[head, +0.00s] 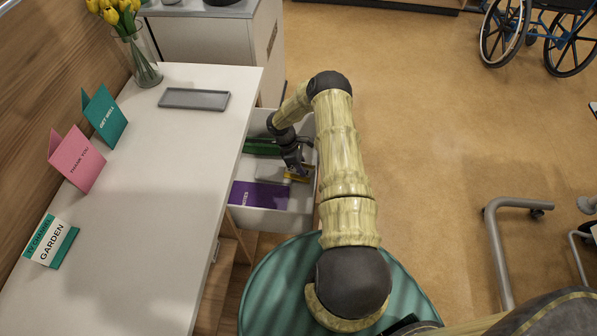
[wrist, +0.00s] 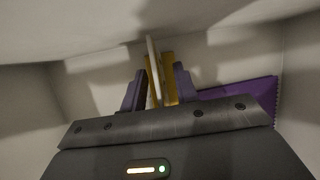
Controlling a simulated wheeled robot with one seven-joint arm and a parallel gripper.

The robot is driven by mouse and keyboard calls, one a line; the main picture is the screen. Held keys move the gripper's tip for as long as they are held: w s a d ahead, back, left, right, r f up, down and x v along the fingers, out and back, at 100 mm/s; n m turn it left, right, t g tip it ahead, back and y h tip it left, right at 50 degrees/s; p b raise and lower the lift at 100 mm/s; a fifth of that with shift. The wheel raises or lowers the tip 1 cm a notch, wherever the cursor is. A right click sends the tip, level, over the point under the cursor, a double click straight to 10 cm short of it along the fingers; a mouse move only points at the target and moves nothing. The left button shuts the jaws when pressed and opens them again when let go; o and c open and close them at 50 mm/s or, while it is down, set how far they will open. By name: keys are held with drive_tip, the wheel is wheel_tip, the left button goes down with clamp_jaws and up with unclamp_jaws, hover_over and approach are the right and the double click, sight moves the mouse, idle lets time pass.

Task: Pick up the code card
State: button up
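My gripper (head: 296,168) reaches down into an open drawer (head: 270,218) beside the white counter. A small yellow item (head: 299,174) shows at its fingertips. In the wrist view, a yellow piece (wrist: 169,80) and a thin pale edge (wrist: 154,75) stand upright between the two dark fingers (wrist: 159,88). I cannot tell whether the fingers press on them. No label is readable on the yellow item, so I cannot tell if it is the code card. A sign (head: 50,241) reading "TV CHANNEL GARDEN" stands on the counter, away from my gripper.
The drawer also holds a purple packet (head: 259,195), a green item (head: 262,147) and a pale grey item (head: 270,172). Drawer walls are close around my gripper. The counter (head: 150,240) bears a grey tray (head: 194,99), pink and teal cards and a flower vase (head: 143,62).

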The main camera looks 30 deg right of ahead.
drive_tip(key=shift+c, duration=0.4)
clamp_jaws()
drive_tip(key=shift+r, duration=0.1)
wheel_tip(320, 180, up, 28)
drive_tip(key=p, duration=0.3)
idle(0.4)
